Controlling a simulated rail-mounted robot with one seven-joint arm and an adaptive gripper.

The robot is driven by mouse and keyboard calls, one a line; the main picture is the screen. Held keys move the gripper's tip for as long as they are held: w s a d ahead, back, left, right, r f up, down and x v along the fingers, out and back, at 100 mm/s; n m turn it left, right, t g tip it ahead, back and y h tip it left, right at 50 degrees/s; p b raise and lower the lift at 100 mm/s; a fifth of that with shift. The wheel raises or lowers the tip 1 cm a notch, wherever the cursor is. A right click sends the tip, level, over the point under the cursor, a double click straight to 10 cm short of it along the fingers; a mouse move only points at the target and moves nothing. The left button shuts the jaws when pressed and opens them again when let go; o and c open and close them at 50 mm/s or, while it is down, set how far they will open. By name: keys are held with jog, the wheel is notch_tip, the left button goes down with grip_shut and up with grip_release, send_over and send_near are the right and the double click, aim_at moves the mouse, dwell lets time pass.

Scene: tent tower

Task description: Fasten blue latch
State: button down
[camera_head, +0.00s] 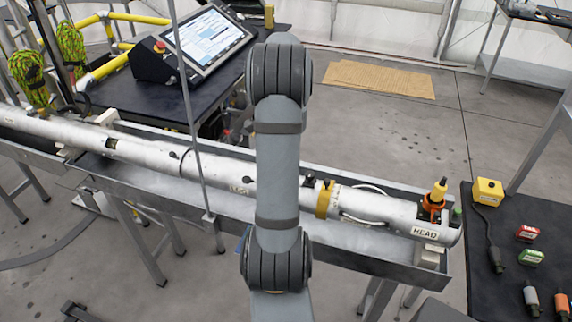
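My gripper is not in view; my grey arm crosses the middle of the picture and runs out at the bottom edge. A long silver tube (215,177) lies across a metal trough, with a "HEAD" label at its right end. No blue latch can be clearly made out. A small blue patch (242,246) shows at the left edge of my lower arm joint, and I cannot tell what it belongs to. My arm hides part of the tube and trough behind it.
A yellow band (324,199) and an orange-yellow fitting (435,199) sit on the tube's right part. A dark table (500,215) at right bears a yellow box (488,191) and small parts. A monitor (207,40) stands behind the tube. A thin upright pole (187,100) rises left of my arm.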

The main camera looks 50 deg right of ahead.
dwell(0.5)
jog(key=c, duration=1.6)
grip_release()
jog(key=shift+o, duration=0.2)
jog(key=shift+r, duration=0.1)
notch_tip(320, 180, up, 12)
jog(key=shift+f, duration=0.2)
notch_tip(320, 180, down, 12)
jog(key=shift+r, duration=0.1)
